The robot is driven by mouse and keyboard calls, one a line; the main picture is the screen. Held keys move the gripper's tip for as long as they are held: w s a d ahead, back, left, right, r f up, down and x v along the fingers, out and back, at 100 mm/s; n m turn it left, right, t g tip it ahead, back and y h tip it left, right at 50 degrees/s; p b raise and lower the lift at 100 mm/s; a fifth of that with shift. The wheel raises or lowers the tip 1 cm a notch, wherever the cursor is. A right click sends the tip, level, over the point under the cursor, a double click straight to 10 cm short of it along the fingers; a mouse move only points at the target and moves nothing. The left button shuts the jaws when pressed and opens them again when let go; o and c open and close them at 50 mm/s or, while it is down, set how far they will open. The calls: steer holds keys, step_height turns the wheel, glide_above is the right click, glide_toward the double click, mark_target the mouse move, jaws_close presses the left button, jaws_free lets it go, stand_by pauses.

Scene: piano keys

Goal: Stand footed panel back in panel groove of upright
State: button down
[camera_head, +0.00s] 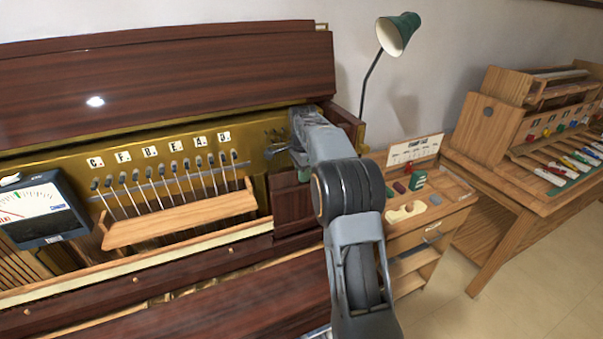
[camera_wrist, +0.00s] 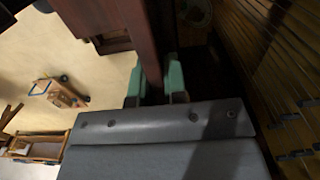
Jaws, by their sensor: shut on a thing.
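The footed panel (camera_head: 291,203) is a dark red-brown wooden board. In the head view it stands about upright at the right end of the upright piano's open front, partly hidden by my arm. In the wrist view my gripper (camera_wrist: 154,80), with green fingertips, is shut on a dark red-brown edge of the panel (camera_wrist: 130,25). The upright (camera_head: 180,252) has its front open, showing a brass-coloured plate and pins. I cannot make out the panel groove, or whether the panel's foot touches the upright.
A pale wooden ledge (camera_head: 180,219) and a meter (camera_head: 40,208) stand left along the upright's front. A desk lamp (camera_head: 398,34) is behind. A small wooden cart (camera_head: 425,220) with tools stands to the right, then a workbench (camera_head: 540,180). Floor is clear at lower right.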

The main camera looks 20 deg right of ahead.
mark_target(303, 185)
steer(key=shift+f+b, duration=1.1)
steer(key=shift+f, duration=1)
steer(key=shift+a+f, duration=0.1)
steer(key=shift+p, duration=0.4)
steer(key=c, duration=1.1)
jaws_free()
step_height(303, 185, up, 14)
steer(key=shift+f+p, duration=0.1)
steer(key=shift+p, duration=0.85)
